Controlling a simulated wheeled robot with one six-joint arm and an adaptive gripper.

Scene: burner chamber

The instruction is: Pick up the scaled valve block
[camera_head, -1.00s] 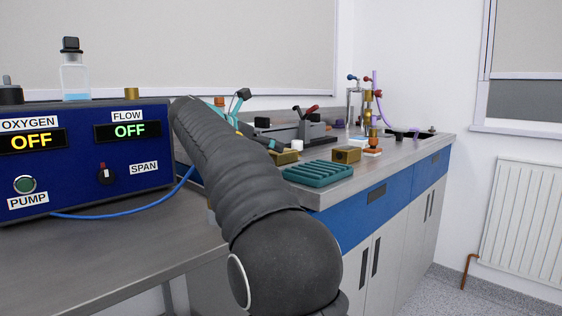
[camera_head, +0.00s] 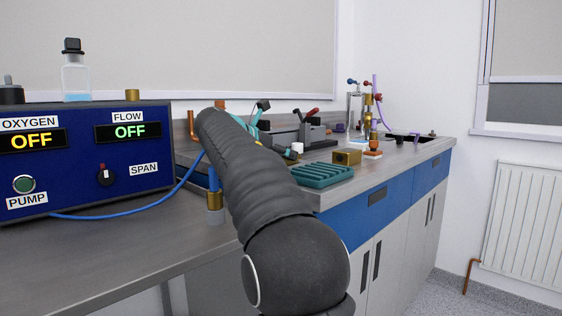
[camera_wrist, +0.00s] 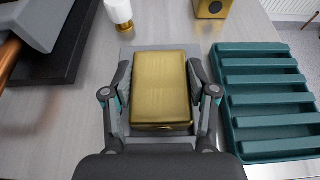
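A brass block (camera_wrist: 160,88) fills the middle of the wrist view, sitting on a grey plate (camera_wrist: 127,52). My gripper (camera_wrist: 160,98) is around it, with one finger on each side. The fingers look open, with narrow gaps to the block's sides. No scale shows on its smooth top. In the head view my arm hides this block and my gripper. A second brass block (camera_head: 346,157) stands on the bench behind the teal rack; it also shows at the top of the wrist view (camera_wrist: 212,8), with a dark round hole in its face.
A teal slotted rack (camera_wrist: 270,100) lies close to the right of my gripper; the head view shows it too (camera_head: 322,174). A white-topped brass piece (camera_wrist: 118,12) stands beyond the fingers. A dark-based grey device (camera_wrist: 45,45) is at left. The blue control box (camera_head: 85,155) reads OFF.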

